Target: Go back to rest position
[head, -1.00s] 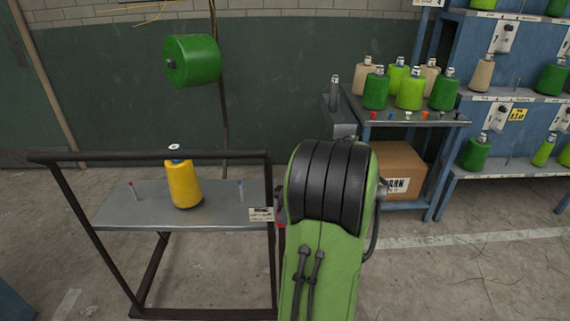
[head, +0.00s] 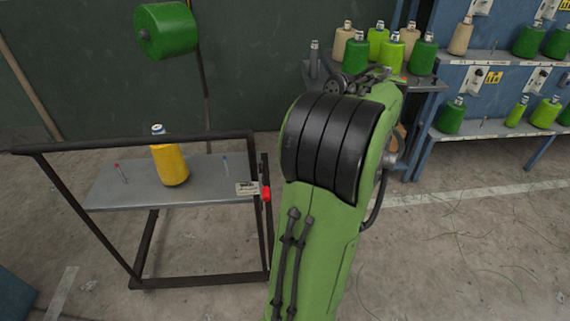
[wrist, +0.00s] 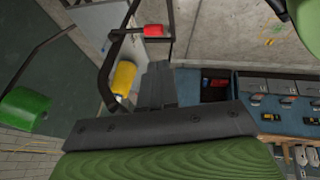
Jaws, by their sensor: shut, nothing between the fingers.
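My gripper (wrist: 158,84) shows in the wrist view as dark fingers close together, shut with nothing between them. In the head view my green arm with its black ribbed cover stands in the middle, and the gripper itself is hidden or too unclear there. A yellow yarn cone (head: 170,163) stands upright on the grey shelf of a dark-framed cart (head: 110,192), left of my arm. The yellow cone also shows in the wrist view (wrist: 123,77), left of my fingers and apart from them.
A green spool (head: 165,30) hangs by the wall at upper left. Green and beige cones (head: 356,56) stand on a side table behind my arm. A blue rack (head: 480,95) with more cones stands at right.

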